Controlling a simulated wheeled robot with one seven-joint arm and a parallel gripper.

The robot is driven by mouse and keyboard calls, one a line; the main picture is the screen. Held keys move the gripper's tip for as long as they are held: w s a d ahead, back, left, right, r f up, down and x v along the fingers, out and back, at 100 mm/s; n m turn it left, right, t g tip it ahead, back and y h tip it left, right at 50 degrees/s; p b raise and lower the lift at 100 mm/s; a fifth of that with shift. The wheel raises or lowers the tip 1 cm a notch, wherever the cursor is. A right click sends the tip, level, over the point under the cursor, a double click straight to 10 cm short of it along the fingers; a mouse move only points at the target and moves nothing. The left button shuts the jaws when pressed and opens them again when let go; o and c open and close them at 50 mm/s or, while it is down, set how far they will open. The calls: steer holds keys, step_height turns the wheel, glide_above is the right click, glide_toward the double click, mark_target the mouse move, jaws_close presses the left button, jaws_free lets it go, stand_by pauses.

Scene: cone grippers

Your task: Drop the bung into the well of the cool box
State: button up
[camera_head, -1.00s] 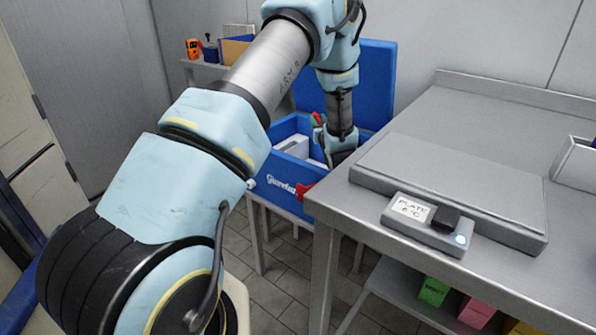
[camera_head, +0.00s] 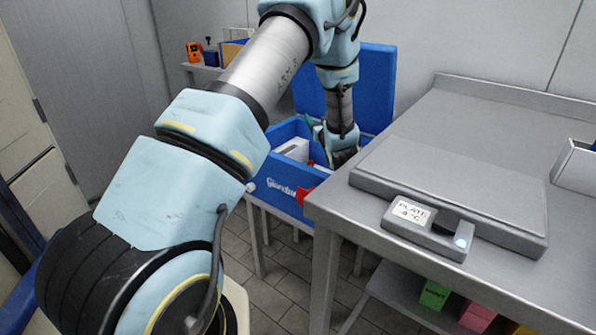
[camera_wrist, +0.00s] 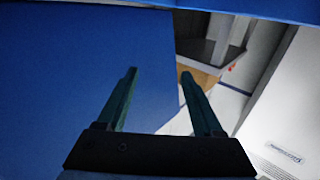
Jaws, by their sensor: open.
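The blue cool box (camera_head: 278,190) stands open on a low stand beyond the steel bench, with its lid (camera_head: 376,85) raised behind. My gripper (camera_head: 338,158) is down at the right part of the box opening, partly hidden by my own arm. In the wrist view my gripper (camera_wrist: 158,73) has its two green fingers apart with nothing between them. A blue wall (camera_wrist: 70,70) fills the left there, and a white block (camera_wrist: 290,110) with a printed label is at the right. I cannot clearly make out the bung; the well is hidden in the head view.
A white block (camera_head: 294,149) sits in the left of the box. A red part (camera_head: 305,195) is on its front. The steel bench (camera_head: 400,170) with a cold plate (camera_head: 450,180) and its control unit (camera_head: 425,232) stands close on the right. A shelf (camera_head: 215,68) is behind.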

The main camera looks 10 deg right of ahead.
step_height(320, 180, up, 8)
steer(key=shift+r, duration=0.15)
stand_by(0.3)
steer(key=s+a+f+m+g+h, duration=0.1)
steer(key=s+a+f+g, duration=0.1)
steer(key=s+a+g, duration=0.3)
steer(key=s+a+f+m+g+h, duration=0.1)
steer(key=s+a+f+g+h, duration=0.15)
steer(key=a, duration=0.45)
steer(key=s+a+f+g+y, duration=0.1)
steer(key=s+a+g, duration=0.2)
steer(key=s+a, duration=0.35)
steer(key=s+a+g+y, duration=0.1)
steer(key=s+a+g, duration=0.25)
steer(key=s, duration=0.65)
steer(key=s+a+f+g+y, duration=0.1)
steer(key=s+a+g, duration=0.2)
steer(key=s+a, duration=0.35)
step_height(320, 180, up, 14)
steer(key=d+p, duration=0.1)
steer(key=p, duration=1.3)
steer(key=shift+s+d+t, duration=0.25)
steer(key=shift+d+t, duration=0.05)
steer(key=shift+d, duration=0.1)
